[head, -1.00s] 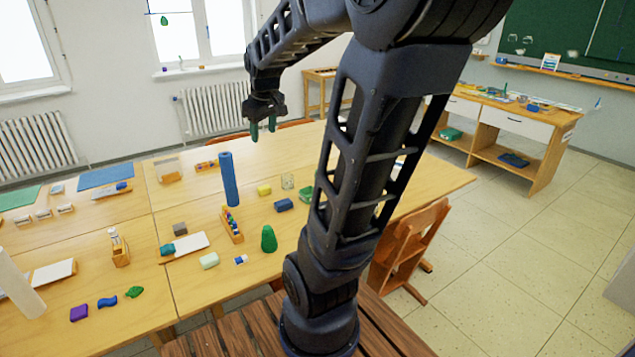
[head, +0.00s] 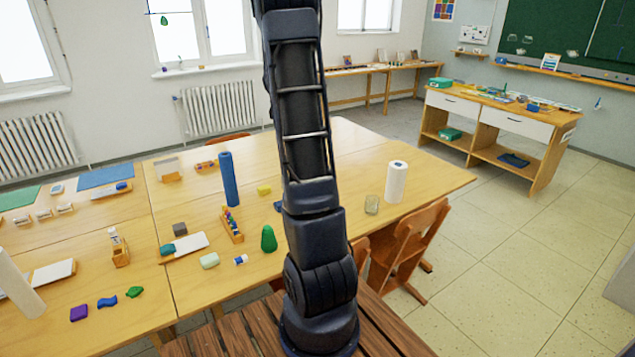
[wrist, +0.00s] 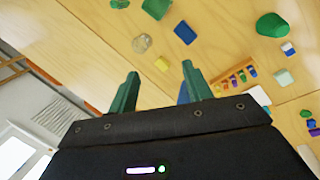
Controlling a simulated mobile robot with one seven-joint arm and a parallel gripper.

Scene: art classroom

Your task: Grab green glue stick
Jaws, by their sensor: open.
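I cannot pick out a green glue stick for sure. A small glue-stick-like piece, blue and white (head: 240,260), lies on the table; it also shows in the wrist view (wrist: 288,48). A green cone-like object (head: 268,238) stands near it and shows in the wrist view (wrist: 272,25). A green item (wrist: 156,8) and another green piece (wrist: 120,3) are cut by the wrist view's top edge. My gripper (wrist: 160,80) is open, with green fingers apart and nothing between them, above the table. In the head view the gripper is out of sight.
A tall blue cylinder (head: 229,178) stands on the table (head: 190,280), beside a rack of coloured pieces (head: 232,225). A yellow block (head: 264,190), a glass (head: 371,204) and a white roll (head: 396,182) stand around my arm. A wooden chair (head: 408,250) is at the right edge.

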